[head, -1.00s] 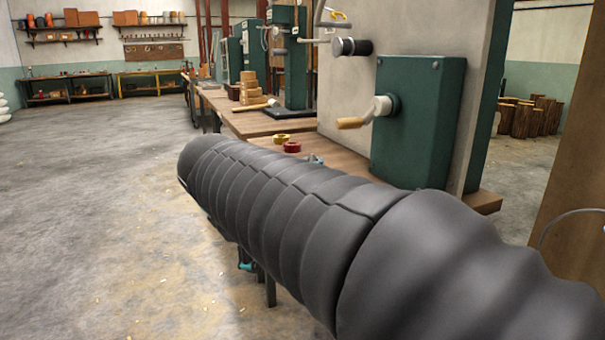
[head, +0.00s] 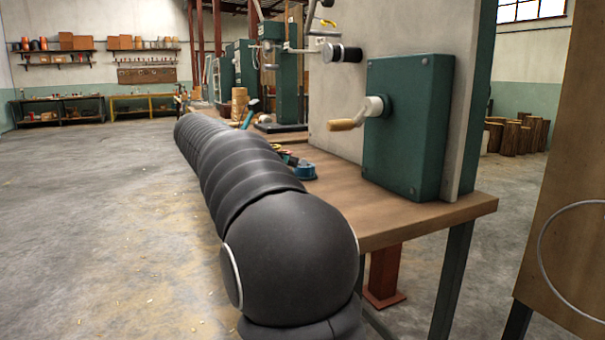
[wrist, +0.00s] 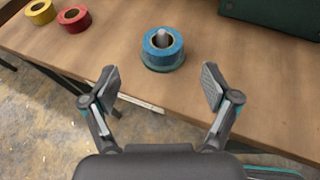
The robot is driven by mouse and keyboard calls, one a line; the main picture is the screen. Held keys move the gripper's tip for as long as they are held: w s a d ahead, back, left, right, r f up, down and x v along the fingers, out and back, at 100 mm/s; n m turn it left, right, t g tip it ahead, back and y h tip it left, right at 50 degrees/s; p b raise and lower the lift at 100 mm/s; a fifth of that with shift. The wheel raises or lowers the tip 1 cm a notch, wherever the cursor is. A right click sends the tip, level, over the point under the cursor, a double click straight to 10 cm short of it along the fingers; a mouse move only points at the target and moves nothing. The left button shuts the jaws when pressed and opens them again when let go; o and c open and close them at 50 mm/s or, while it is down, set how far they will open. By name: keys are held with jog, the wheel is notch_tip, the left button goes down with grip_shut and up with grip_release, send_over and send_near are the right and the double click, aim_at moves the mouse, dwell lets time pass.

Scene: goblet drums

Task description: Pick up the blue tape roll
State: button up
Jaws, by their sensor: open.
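The blue tape roll (wrist: 162,49) lies flat on the wooden workbench in the wrist view, a little beyond my fingertips and between their lines. Something pale stands up in its hole; I cannot tell what it is. The bench top (wrist: 262,78) is bare around the roll.
A yellow roll (wrist: 40,11) and a red roll (wrist: 74,18) lie to the left on the bench. A green box with a crank (head: 408,125) stands on the bench at the right. Concrete floor (head: 90,220) lies open to the left.

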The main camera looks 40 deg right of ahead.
aim_at(302, 165)
jog(key=x, duration=0.4)
jog(key=b+x, duration=0.1)
jog(key=x, duration=0.4)
jog(key=shift+s+d+f+b, duration=0.15)
jog(key=shift+s+d+b, duration=0.05)
jog(key=shift+d+b, duration=0.1)
jog(key=c, duration=1.4)
